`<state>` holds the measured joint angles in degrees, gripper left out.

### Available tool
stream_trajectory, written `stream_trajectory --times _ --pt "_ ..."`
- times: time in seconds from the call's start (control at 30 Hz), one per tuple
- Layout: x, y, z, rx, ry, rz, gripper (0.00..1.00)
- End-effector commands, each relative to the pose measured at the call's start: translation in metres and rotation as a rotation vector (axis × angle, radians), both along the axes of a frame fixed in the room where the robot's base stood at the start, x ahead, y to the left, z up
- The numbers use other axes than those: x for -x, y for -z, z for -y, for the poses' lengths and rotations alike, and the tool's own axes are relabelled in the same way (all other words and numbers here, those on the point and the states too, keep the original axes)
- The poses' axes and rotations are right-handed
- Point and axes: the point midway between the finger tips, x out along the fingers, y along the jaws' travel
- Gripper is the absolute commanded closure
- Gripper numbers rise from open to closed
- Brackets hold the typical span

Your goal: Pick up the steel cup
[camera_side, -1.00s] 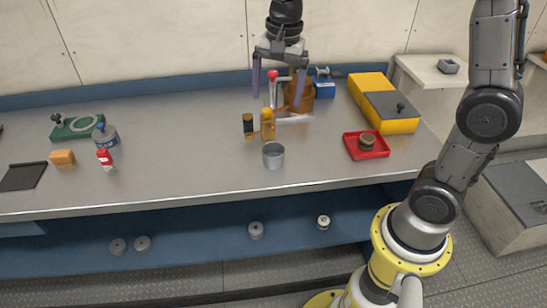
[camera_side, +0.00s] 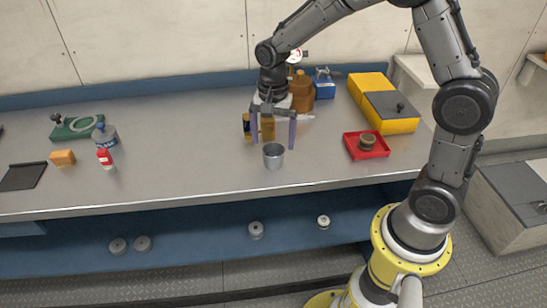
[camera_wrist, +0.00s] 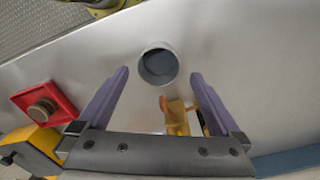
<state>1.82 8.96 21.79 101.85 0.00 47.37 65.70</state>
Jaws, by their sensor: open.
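The steel cup (camera_side: 273,156) is a grey, open-topped cup standing upright near the front of the metal bench in the side view. In the wrist view the cup (camera_wrist: 158,64) shows its open mouth, just beyond the fingertips and roughly centred between them. My gripper (camera_side: 273,146) is open, its two purple fingers pointing down just behind the cup in the side view. The gripper also shows in the wrist view (camera_wrist: 158,76), with nothing between its fingers. I cannot tell how high the fingertips are above the bench.
A red tray (camera_side: 352,148) with a round brown item (camera_side: 367,142) is to the right, before a yellow case (camera_side: 394,124).

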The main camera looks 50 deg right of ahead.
Motion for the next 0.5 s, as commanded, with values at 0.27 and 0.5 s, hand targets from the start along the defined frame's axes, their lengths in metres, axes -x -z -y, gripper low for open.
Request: stream_trajectory --times 0.27,0.5 --pt "0.003 0.038 -0.002 0.000 -0.001 -0.003 0.00" --pt "0.003 0.044 -0.002 0.000 0.000 0.000 0.00"
